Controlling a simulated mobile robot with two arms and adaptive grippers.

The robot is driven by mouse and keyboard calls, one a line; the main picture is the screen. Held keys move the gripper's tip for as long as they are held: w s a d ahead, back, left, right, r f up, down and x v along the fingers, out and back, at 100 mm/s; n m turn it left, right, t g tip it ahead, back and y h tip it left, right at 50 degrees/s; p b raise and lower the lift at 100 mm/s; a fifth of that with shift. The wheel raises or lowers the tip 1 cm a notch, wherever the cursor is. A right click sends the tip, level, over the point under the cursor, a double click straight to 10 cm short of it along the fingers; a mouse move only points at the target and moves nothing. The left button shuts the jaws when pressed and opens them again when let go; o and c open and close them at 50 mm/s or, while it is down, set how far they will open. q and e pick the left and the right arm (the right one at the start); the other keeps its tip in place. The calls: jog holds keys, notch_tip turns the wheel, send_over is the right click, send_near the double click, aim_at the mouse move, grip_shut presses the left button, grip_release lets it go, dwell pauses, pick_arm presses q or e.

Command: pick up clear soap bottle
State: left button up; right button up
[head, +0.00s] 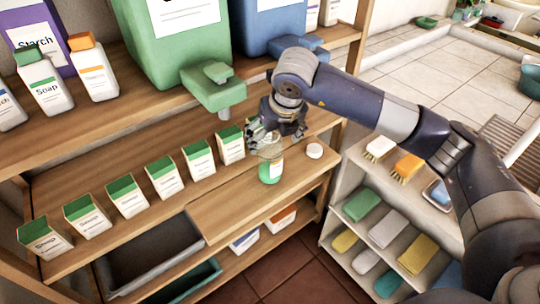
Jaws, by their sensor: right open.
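A small clear bottle with green liquid and a pale label (271,170) stands upright on the wooden shelf board, right of the row of boxes. My right gripper (268,143) comes down from above, its open fingers at the bottle's upper part. The gripper hides the bottle's top, and I cannot tell whether the fingers touch it. My left gripper is not in view.
Several green-topped soap boxes (163,175) stand in a row to the left, the nearest close to the gripper. A green dispenser (187,45) overhangs the shelf. Bare board (225,210) lies in front.

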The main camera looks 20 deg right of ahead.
aim_at(270, 146)
jog(key=shift+p+x, duration=0.3)
jog(key=shift+x, duration=0.6)
jog(key=p+x, duration=0.1)
jog(key=x, duration=0.2)
jog(key=shift+d+f, duration=0.1)
jog(key=shift+f, duration=0.1)
jog(key=shift+w+f, duration=0.2)
jog(key=shift+f, duration=0.05)
jog(key=shift+w+f, duration=0.1)
jog(key=shift+f, duration=0.05)
jog(key=c, duration=1)
jog(key=shift+c, duration=1.1)
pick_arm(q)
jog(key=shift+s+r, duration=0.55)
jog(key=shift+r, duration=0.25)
